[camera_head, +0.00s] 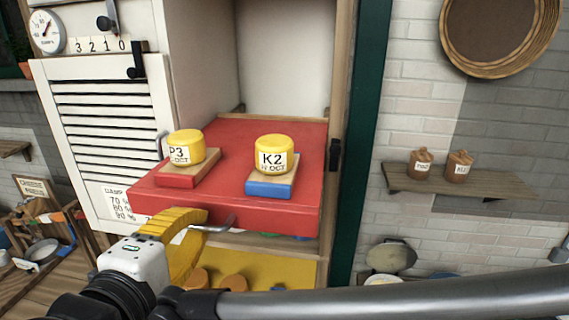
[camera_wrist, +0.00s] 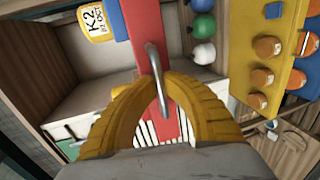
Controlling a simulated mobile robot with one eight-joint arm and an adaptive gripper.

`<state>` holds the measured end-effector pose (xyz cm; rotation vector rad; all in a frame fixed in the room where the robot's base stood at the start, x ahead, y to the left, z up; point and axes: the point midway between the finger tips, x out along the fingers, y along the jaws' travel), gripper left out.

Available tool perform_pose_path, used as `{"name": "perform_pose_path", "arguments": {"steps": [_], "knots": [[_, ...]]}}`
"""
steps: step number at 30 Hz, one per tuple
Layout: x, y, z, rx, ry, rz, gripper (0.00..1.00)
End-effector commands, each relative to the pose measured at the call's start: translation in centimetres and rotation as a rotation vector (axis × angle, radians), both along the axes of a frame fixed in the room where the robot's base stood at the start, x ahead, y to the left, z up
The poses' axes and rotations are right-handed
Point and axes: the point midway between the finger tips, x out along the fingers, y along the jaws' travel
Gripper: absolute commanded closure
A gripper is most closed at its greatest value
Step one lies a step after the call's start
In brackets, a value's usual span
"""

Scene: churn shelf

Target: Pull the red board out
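The red board (camera_head: 225,207) lies level in the cabinet, its front part sticking out past the opening. A metal handle (camera_head: 222,225) is on its front edge. It also shows in the wrist view (camera_wrist: 153,62). My gripper (camera_head: 203,217) is at the board's front edge, its yellow fingers closed around the handle in the wrist view (camera_wrist: 165,82). On the board, a yellow jar labelled P3 (camera_head: 186,147) stands on a red-sided wooden block (camera_head: 190,178). A yellow jar labelled K2 (camera_head: 275,155) stands on a blue-sided block (camera_head: 270,187). Both jars are upright.
Below is a yellow board (camera_head: 295,270) with orange round pieces (camera_head: 233,283). Green and blue balls (camera_wrist: 203,27) lie between the boards. The white louvred door (camera_head: 108,130) stands open at left. A wall shelf (camera_head: 480,185) with two small pots is at right.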

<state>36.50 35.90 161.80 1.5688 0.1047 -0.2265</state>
Motion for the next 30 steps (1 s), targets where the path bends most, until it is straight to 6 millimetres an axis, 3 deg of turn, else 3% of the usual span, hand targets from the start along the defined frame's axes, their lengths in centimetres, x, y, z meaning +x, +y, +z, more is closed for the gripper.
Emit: {"name": "perform_pose_path", "arguments": {"steps": [6,18,19,21,30], "knots": [[-1.4,0.2,0.1,0.0,-0.001,0.001,1.0],[-1.6,0.2,0.1,0.0,-0.002,0.0,1.0],[-1.6,0.2,0.1,0.0,-0.002,0.0,0.84],[-1.6,0.2,0.1,0.0,-0.001,0.0,0.68],[-1.7,0.2,0.1,0.0,-0.001,0.0,0.68]]}}
